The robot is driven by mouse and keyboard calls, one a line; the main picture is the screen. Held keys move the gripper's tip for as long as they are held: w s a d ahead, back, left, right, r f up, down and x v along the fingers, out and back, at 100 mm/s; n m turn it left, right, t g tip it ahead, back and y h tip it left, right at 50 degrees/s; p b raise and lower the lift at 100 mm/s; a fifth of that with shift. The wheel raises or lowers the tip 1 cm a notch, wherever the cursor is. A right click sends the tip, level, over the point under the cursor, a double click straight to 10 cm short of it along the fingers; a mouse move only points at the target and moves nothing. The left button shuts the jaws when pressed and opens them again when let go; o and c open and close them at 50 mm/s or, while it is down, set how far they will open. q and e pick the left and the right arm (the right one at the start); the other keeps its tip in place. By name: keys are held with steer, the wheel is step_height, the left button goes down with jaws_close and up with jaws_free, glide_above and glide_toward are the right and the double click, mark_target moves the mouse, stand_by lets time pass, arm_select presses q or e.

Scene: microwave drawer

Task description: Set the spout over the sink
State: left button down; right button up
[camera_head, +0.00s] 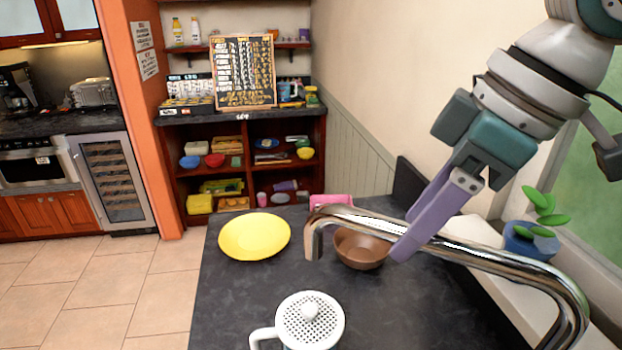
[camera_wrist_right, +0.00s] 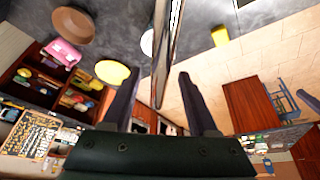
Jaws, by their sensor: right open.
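The chrome spout (camera_head: 480,258) runs across the lower right of the head view, above the dark counter. Its free end is bent down at the left, beside a brown bowl. My right gripper (camera_head: 402,248) reaches down from the upper right to the spout, with its purple fingers overlapping the pipe. In the right wrist view the fingers of the right gripper (camera_wrist_right: 157,95) are apart, and the spout (camera_wrist_right: 164,55) runs into the gap between them. I cannot tell whether either finger touches it. The sink does not show. My left gripper is not in view.
A yellow plate (camera_head: 254,236), brown bowl (camera_head: 360,250), pink item (camera_head: 330,200) and white lidded pot (camera_head: 308,322) stand on the dark counter (camera_head: 240,300). A blue-potted plant (camera_head: 530,238) is at the right by the window. Open floor lies to the left.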

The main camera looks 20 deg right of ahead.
steer(key=shift+c, duration=0.3)
jaws_close()
stand_by(1.1)
